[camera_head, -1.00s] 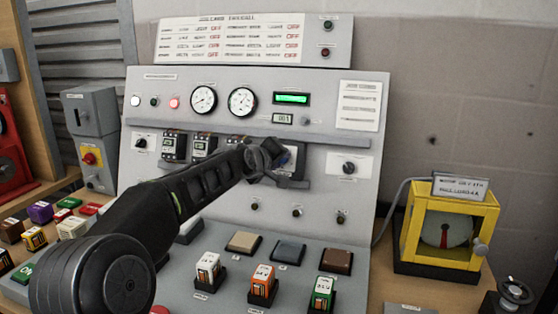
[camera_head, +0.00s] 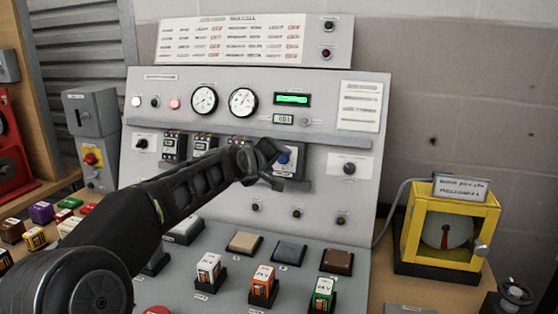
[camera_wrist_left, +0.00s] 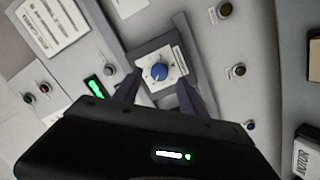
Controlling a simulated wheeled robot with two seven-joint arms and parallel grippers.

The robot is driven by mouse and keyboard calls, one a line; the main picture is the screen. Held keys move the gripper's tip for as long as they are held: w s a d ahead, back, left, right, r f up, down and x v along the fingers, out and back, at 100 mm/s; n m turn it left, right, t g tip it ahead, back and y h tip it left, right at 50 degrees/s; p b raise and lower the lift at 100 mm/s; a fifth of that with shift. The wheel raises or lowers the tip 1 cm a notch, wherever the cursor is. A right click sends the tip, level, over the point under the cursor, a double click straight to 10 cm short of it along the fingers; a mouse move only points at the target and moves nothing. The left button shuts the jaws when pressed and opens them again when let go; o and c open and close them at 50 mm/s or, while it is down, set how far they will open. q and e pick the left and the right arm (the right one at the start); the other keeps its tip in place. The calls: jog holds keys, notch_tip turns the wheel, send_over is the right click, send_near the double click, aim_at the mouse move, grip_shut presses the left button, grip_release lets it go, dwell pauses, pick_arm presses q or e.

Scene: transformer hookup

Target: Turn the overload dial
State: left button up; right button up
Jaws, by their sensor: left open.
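The overload dial is a round blue knob (camera_wrist_left: 159,72) on a pale plate, set in a grey module on the panel. In the head view a bit of the blue dial (camera_head: 284,158) shows between the fingers of my left gripper (camera_head: 277,165). In the left wrist view the two dark fingers of the left gripper (camera_wrist_left: 158,92) stand apart, one on each side of the dial's plate. The gripper is open and holds nothing; I cannot tell whether the fingertips touch the module. My right gripper is not in view.
The sloped grey panel (camera_head: 325,205) carries gauges, a green display (camera_head: 292,99) and a black knob (camera_head: 349,168). Below are coloured blocks, such as an orange one (camera_head: 263,279). A yellow box (camera_head: 450,232) stands at the right. Several small blocks lie at the left.

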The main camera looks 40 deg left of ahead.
pick_arm(q)
jog(key=v, duration=0.4)
jog(key=shift+s+d+r, duration=0.1)
jog(key=shift+s, duration=0.2)
dwell(0.3)
